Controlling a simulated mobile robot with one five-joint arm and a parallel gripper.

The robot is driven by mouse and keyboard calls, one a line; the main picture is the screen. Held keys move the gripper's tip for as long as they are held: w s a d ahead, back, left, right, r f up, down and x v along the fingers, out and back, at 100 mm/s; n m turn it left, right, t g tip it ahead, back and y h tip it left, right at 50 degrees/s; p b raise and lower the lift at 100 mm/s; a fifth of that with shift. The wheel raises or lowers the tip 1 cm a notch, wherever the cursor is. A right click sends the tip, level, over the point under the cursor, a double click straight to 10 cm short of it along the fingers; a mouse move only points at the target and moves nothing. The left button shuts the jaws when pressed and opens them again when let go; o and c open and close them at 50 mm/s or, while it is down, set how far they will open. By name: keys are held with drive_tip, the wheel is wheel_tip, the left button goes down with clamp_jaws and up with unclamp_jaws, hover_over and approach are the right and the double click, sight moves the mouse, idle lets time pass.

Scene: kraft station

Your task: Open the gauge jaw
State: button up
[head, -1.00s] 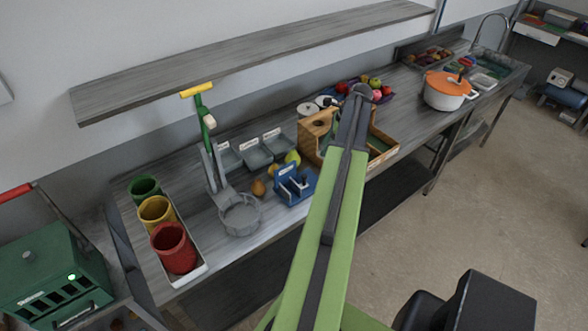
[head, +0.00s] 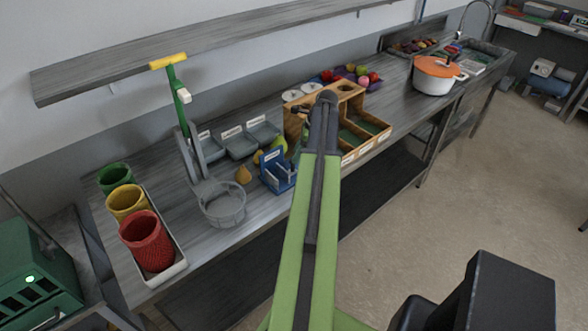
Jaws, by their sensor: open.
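A small blue fixture (head: 268,178) with upright plates and a pale part between them stands near the front edge of the bench, left of my arm. It looks like the gauge, but it is too small for me to tell how its jaw stands. My green arm reaches up the middle of the view, with its dark end over the wooden rack. My gripper does not show clearly beyond that end. No contact between my arm and the blue fixture shows.
Yellow-green fruit lies behind the fixture. A wooden rack (head: 365,150) is to its right. Red, yellow and green cups stand in a white tray (head: 165,278). A shelf (head: 110,75) hangs above.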

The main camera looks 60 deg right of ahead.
drive_tip(key=b+x, duration=0.1)
drive_tip(key=x, duration=0.2)
drive_tip(key=shift+r, duration=0.1)
clamp_jaws()
drive_tip(key=shift+s, duration=0.1)
idle(1.2)
